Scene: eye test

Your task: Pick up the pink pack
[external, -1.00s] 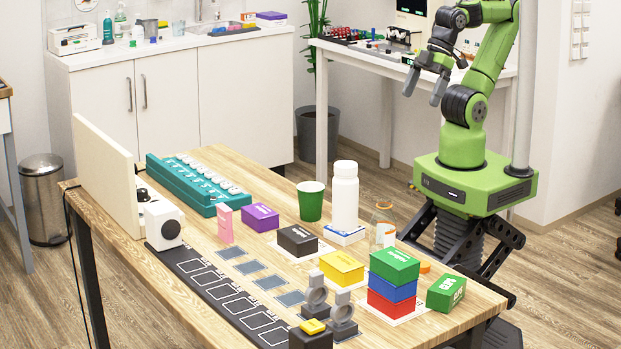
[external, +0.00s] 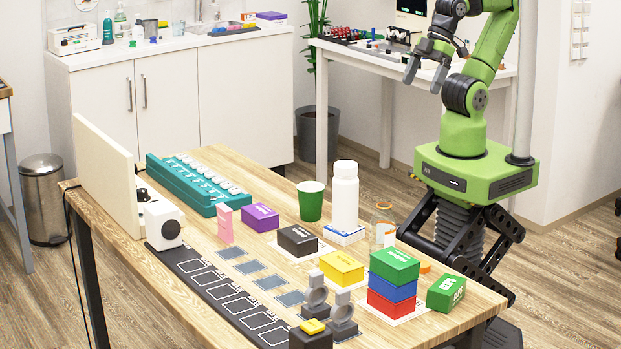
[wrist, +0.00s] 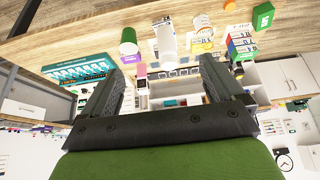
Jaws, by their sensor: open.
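The pink pack (external: 224,223) is small, narrow and stands upright on the wooden table, left of the purple pack (external: 260,217) and behind the grey squares of the dark strip. In the wrist view the pink pack (wrist: 141,71) shows small and distant, between my fingers and nearer the left one. My gripper (external: 425,74) is open and empty, high beyond the table's far right side and well apart from the pink pack. In the wrist view my gripper (wrist: 163,72) has its two dark fingers wide apart.
A teal rack (external: 205,190) stands behind the pink pack and a white device (external: 163,226) to its left. A green cup (external: 311,201), white bottle (external: 344,197), black pack (external: 297,240) and stacked packs (external: 393,282) stand to the right. The table's near left part is bare.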

